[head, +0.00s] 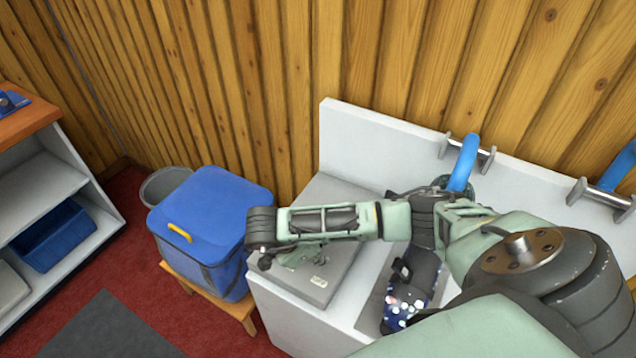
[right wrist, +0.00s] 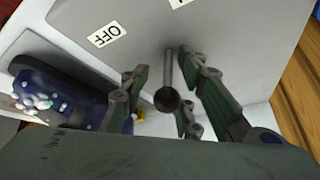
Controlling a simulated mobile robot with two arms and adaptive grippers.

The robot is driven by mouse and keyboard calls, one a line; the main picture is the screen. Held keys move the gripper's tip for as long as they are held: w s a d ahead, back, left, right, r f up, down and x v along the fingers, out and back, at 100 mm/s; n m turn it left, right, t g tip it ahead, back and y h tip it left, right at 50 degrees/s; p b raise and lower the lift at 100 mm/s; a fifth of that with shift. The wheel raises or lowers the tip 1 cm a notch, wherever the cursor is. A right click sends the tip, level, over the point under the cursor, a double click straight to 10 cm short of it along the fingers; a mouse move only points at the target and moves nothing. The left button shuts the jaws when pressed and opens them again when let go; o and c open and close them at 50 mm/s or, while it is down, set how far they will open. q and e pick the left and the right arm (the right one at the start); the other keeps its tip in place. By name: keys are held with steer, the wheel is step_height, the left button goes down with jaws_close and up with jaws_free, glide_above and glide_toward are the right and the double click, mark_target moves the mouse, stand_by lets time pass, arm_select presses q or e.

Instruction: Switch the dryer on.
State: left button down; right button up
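The dryer is a grey box (head: 335,210) on the white bench, partly covered by my right arm in the head view. Its grey face (right wrist: 150,35) fills the top of the right wrist view, with an OFF label (right wrist: 106,34) and a second label cut off at the top edge. A metal lever (right wrist: 168,80) with a round end sticks out of this face. My right gripper (right wrist: 163,66) is open, with a finger on either side of the lever and gaps visible. In the head view the right gripper (head: 300,256) is over the box. My left gripper is not in view.
A dark blue item with pale spots (head: 405,295) lies in a bench recess beside the dryer. A blue lidded bin (head: 205,205) on a wooden stand and a grey bucket (head: 163,186) are left of the bench. A shelf unit (head: 45,180) stands farther left.

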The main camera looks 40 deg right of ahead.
steer(key=shift+w+r, duration=0.1)
steer(key=shift+a+r, duration=0.2)
steer(key=shift+r, duration=0.25)
steer(key=v, duration=1.1)
steer(key=shift+f, duration=0.1)
